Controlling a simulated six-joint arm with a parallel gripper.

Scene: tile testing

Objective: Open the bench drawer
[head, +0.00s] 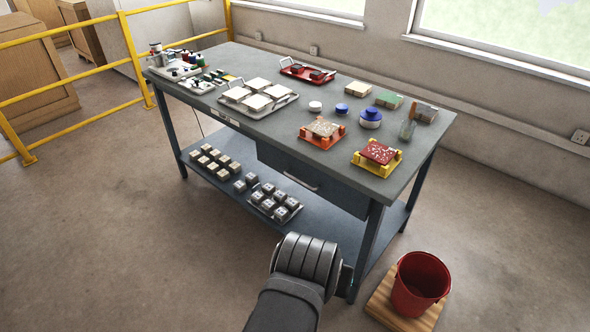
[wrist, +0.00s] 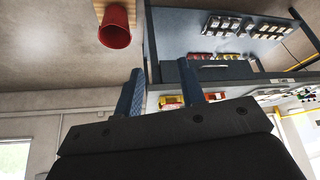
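The bench (head: 345,165) has a grey top and dark blue legs. Its dark drawer (head: 340,192) hangs under the right half of the top and looks shut. A pale bar handle (head: 301,181) runs along its front. In the wrist view, where the scene is upside down, the drawer (wrist: 240,72) and its handle (wrist: 213,67) show beyond the fingers. My gripper (wrist: 160,67) has two blue fingers spread apart with nothing between them. It is clear of the handle. In the head view my wrist hides most of the gripper, in front of the bench's near right leg.
A red bucket (head: 421,284) stands on a wooden board (head: 383,308) right of my arm. Several blocks lie on the lower shelf (head: 330,216). Tiles, trays and jars stand on the top. A yellow rail (head: 80,78) is at left. The floor before the bench is open.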

